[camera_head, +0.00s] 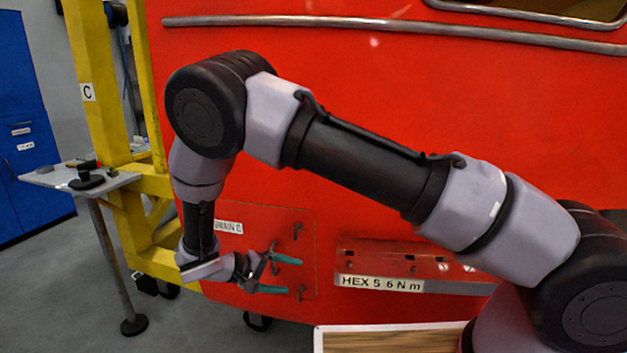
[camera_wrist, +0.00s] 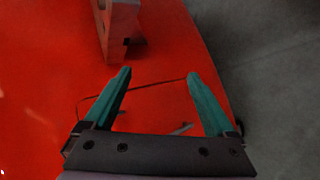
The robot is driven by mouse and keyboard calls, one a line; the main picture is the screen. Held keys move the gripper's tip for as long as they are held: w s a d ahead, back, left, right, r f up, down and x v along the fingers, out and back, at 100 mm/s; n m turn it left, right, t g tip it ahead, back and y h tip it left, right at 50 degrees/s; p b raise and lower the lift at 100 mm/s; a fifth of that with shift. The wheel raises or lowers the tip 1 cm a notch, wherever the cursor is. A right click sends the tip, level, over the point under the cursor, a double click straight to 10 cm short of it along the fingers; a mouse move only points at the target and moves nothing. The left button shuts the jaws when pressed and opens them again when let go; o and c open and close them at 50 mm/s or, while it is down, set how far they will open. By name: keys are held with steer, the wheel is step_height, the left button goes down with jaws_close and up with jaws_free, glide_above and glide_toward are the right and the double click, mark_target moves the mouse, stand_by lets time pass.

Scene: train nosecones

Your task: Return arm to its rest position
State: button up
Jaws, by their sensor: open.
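My arm reaches across the head view from the lower right, bends at an elbow at the upper left and hangs down from there. My gripper (camera_head: 292,275) is at its lower end, with two teal fingers pointing right, in front of the lower part of the red nosecone (camera_head: 400,90). In the wrist view my gripper (camera_wrist: 158,80) is open, its teal fingers well apart with nothing between them but the red surface (camera_wrist: 160,40) beyond. I cannot tell the exact gap between the fingertips and that surface.
A red ledge labelled HEX 5 6 N m (camera_head: 382,284) is right of my gripper. A wood-topped surface (camera_head: 390,341) is at the bottom. A yellow frame (camera_head: 100,110), small grey table (camera_head: 120,181) and blue cabinet (camera_head: 25,120) stand left. Grey floor (camera_head: 60,290) is free at lower left.

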steer(key=w+d+r+m+g+y, duration=0.1)
steer(key=d+r+m+g+y, duration=0.1)
steer(key=d+r, duration=0.55)
steer(key=w+d+r+m+g+y, duration=0.1)
steer(key=d+r+m+g+y, duration=0.2)
steer(key=r, duration=0.7)
steer(key=w+d+r+m+g+y, duration=0.1)
steer(key=d+r+y, duration=0.1)
steer(key=d+r, duration=0.6)
steer(key=s+d+r+m+t+y, duration=0.2)
steer(key=s+d+r+t, duration=0.1)
steer(key=s+d+r, duration=0.3)
steer(key=s+d+r+m+t+y, duration=0.2)
steer(key=s+d+r, duration=0.5)
steer(key=r, duration=0.4)
steer(key=shift+s+d+r+t+y, duration=0.3)
steer(key=shift+t+y, duration=0.3)
steer(key=shift+t, duration=0.5)
steer(key=shift+w, duration=0.1)
steer(key=shift+c, duration=0.3)
